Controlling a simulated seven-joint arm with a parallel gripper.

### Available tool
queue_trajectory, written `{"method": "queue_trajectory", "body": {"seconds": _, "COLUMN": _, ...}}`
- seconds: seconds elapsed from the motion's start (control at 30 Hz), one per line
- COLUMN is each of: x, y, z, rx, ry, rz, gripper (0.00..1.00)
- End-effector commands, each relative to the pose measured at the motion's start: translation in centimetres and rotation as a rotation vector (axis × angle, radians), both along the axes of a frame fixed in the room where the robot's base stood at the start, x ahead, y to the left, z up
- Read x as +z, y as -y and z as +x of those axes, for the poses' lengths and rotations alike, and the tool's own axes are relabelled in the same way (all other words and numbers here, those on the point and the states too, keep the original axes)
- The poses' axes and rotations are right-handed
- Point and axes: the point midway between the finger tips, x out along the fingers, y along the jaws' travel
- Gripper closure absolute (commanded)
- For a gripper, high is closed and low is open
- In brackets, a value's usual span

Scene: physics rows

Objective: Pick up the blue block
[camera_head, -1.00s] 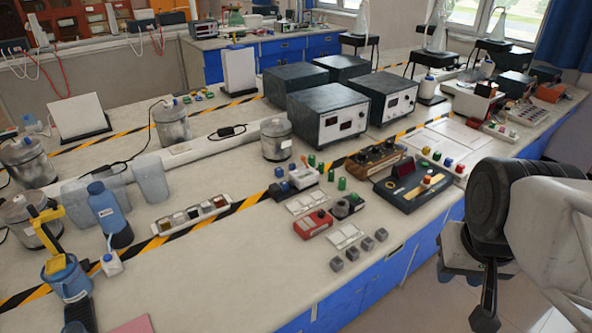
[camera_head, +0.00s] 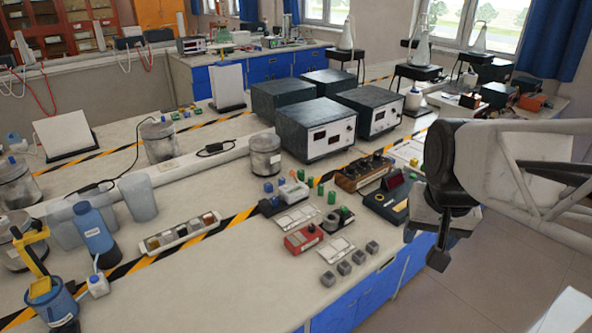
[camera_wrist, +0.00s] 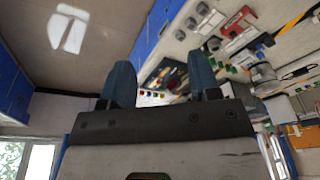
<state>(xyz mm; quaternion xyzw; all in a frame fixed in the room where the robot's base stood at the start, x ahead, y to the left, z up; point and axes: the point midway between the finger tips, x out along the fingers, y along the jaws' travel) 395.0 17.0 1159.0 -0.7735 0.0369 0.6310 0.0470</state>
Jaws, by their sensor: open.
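A small blue block-like piece (camera_head: 268,187) is in the head view, on the bench among small coloured pieces, left of the white-and-grey holder. It is too small to be sure that it is the blue block. My gripper (camera_head: 438,260) hangs at the right, beyond the bench's front edge and well apart from that piece. In the wrist view my gripper (camera_wrist: 162,78) shows two dark blue fingers set wide apart with nothing between them.
The bench (camera_head: 250,290) has free room at its front left. A red device (camera_head: 303,239), several grey cubes (camera_head: 344,267) and a black control box (camera_head: 385,205) stand near the front edge. Dark instrument boxes (camera_head: 315,125) stand behind. Green pieces (camera_head: 331,198) stand close by.

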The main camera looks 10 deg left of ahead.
Motion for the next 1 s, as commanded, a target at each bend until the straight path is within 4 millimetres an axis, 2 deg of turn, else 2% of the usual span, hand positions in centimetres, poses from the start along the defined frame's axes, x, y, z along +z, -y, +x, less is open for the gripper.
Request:
{"method": "queue_trajectory", "body": {"seconds": 0.03, "x": 0.1, "y": -0.4, "z": 1.4, "rx": -0.010, "ry": -0.007, "rz": 0.004, "gripper": 0.44}}
{"method": "queue_trajectory", "body": {"seconds": 0.5, "x": 0.2, "y": -5.1, "z": 12.8, "rx": -0.145, "ry": -0.051, "rz": 0.039, "gripper": 0.44}}
{"method": "queue_trajectory", "body": {"seconds": 0.77, "x": -1.0, "y": -8.5, "z": 19.0, "rx": -0.220, "ry": -0.076, "rz": 0.052, "gripper": 0.44}}
{"method": "queue_trajectory", "body": {"seconds": 1.0, "x": -2.9, "y": -12.0, "z": 24.5, "rx": -0.291, "ry": -0.098, "rz": 0.062, "gripper": 0.44}}
